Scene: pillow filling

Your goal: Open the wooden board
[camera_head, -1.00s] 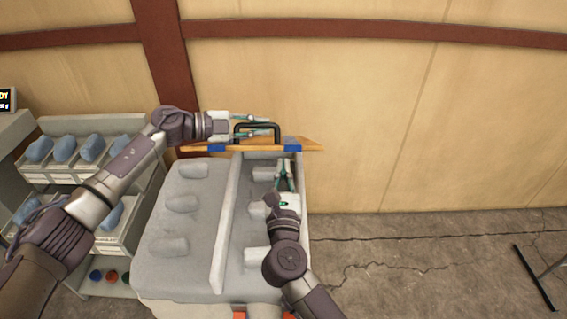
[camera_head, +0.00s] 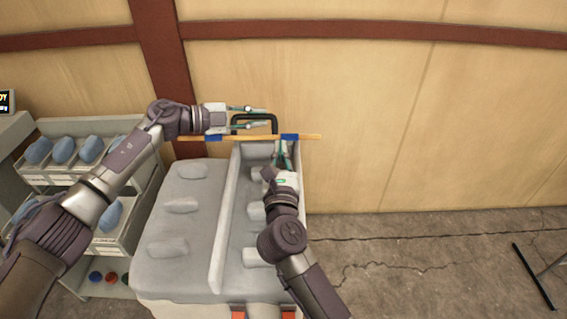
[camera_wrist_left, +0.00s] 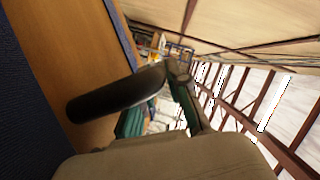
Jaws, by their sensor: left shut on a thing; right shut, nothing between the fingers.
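The wooden board (camera_head: 265,137) is tilted up at the back of the grey case and shows almost edge-on, with blue patches on it. Its black handle (camera_head: 276,123) stands out on the far side. My left gripper (camera_head: 262,117) is shut on the handle. In the left wrist view the board (camera_wrist_left: 75,60) fills the left side, and the handle (camera_wrist_left: 110,100) passes between the green fingers. My right gripper (camera_head: 281,146) is shut and empty, its fingertips close below the board; whether they touch it I cannot tell.
The grey case (camera_head: 185,270) has a left section with rounded lumps and an open right section with pale blocks. A shelf (camera_head: 130,258) with several blue items in bins (camera_head: 110,150) stands left. A wall (camera_head: 400,110) is behind. Cracked floor (camera_head: 430,260) on the right is mostly clear.

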